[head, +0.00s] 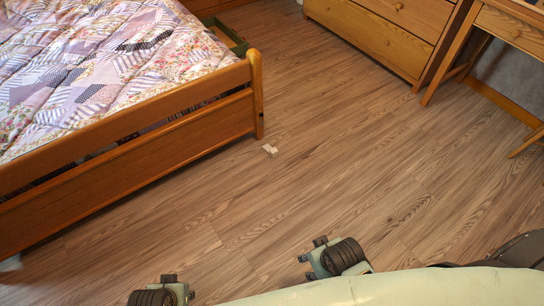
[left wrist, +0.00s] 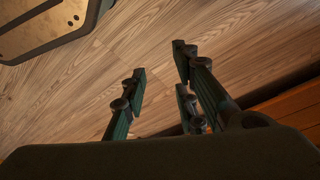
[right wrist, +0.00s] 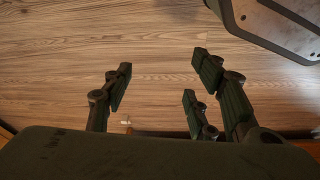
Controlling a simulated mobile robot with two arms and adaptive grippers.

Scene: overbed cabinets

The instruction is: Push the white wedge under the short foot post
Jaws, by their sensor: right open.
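The white wedge (head: 270,150) is a small pale piece on the wood floor, just right of the foot post (head: 257,95) at the bed's near right corner. In the head view a small gap of floor shows between them; the contact under the post is too small to judge. My right gripper (head: 312,250) is open and empty, low over the floor and well short of the wedge. Its spread fingers show in the right wrist view (right wrist: 160,68). My left gripper (head: 180,287) is at the bottom edge, and its fingers stand apart and empty in the left wrist view (left wrist: 160,62).
The wooden bed (head: 130,165) with a patchwork quilt (head: 95,65) fills the left. A dresser (head: 385,30) and a desk (head: 515,25) stand at the back right. A dark green open box (head: 230,40) lies beyond the bed. The floor between is clear.

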